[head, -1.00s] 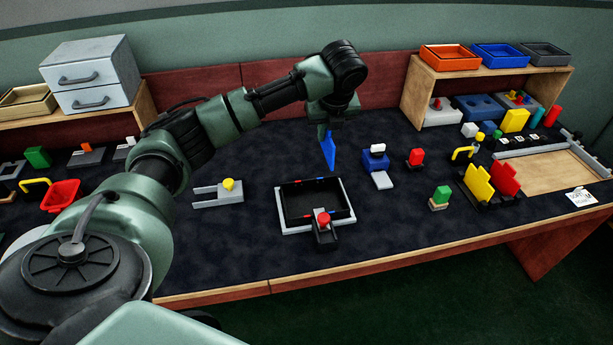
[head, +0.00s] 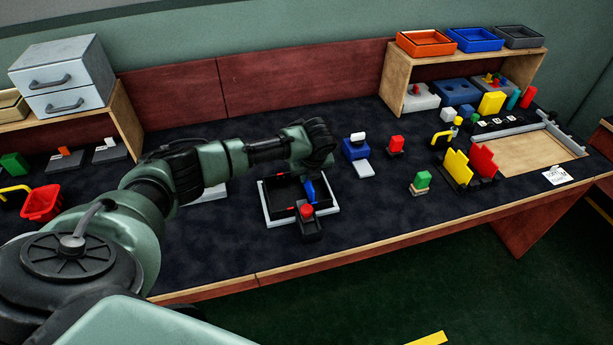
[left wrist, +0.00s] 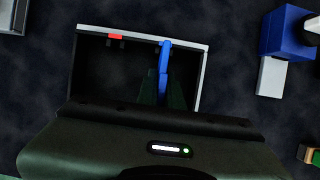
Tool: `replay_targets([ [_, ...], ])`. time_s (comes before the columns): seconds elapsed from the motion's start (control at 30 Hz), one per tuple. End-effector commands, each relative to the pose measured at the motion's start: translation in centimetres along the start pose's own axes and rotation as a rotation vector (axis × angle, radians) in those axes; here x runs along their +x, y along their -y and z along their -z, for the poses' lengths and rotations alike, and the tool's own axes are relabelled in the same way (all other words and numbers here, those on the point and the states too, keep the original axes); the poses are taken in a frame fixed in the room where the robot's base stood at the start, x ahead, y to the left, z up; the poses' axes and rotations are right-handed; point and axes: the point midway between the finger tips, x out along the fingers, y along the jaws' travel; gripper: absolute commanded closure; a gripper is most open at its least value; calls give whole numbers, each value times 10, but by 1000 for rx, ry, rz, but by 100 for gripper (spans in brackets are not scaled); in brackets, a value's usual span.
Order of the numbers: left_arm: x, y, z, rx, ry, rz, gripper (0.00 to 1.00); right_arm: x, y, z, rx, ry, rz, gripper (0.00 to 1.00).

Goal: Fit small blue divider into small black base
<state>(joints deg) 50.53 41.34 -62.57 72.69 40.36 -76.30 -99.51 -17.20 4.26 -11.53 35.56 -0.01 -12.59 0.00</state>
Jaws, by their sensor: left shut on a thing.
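The small black base (head: 281,207) is a tray with a light grey border in the middle of the table; it also shows in the left wrist view (left wrist: 112,72). My left gripper (head: 303,172) hangs over the tray's far right part and is shut on the small blue divider (head: 310,191). In the left wrist view the divider (left wrist: 164,60) stands between the two fingers (left wrist: 163,90), its far end at the tray's far wall. Whether its lower edge sits in a slot cannot be told. My right gripper is not in view.
A black block with a red knob (head: 306,211) sits at the tray's near edge. A blue block with a grey plate (head: 355,150) stands to the right. The table front is clear.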

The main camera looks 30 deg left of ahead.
Motion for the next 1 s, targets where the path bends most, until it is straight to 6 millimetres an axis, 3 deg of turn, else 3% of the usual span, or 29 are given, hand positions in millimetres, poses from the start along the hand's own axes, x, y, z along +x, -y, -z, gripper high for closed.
replay_targets([
  [0.4, 6, 0, 3, 0, 0, 0, 100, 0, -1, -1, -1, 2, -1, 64],
  [0.5, 6, 0, 2, 0, 0, 0, 71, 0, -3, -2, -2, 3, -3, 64],
  [0.83, 4, 0, 1, 0, 1, 0, 71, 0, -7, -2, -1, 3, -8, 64],
  [1.0, -14, 1, 0, 0, 1, 4, 71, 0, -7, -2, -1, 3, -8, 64],
])
